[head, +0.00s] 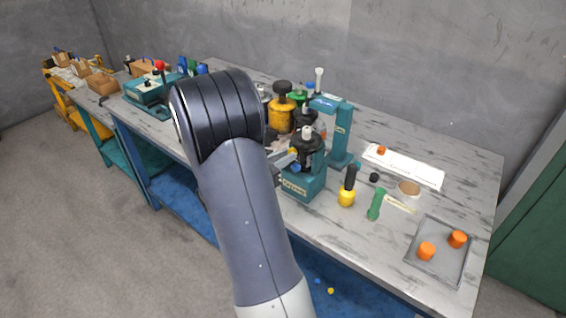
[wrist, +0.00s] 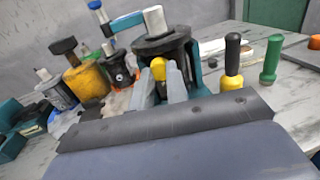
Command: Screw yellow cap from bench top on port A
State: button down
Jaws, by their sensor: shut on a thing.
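The hydraulic motor is a black body (head: 306,151) with a pale shaft on top, in a teal stand (head: 303,188) on the bench. In the wrist view the motor (wrist: 165,45) stands directly ahead. My gripper (wrist: 160,82) is shut on a small yellow cap (wrist: 158,68). The cap is up against the near side of the motor; the fingers hide whether it touches the port. In the head view my gripper (head: 286,159) is at the motor's left side, partly hidden by my arm. A blue piece (head: 296,167) shows low on the motor's front.
A teal press-like column (head: 341,135) stands right behind the motor. A yellow-and-black screwdriver (head: 347,188) and a green-handled tool (head: 376,205) stand to the right. A grey tray (head: 412,256) holds orange caps. Yellow and black bottles crowd the back left.

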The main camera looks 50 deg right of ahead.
jog(key=shift+m+b, duration=1)
jog(key=shift+b, duration=0.05)
jog(key=c, duration=1.5)
grip_release()
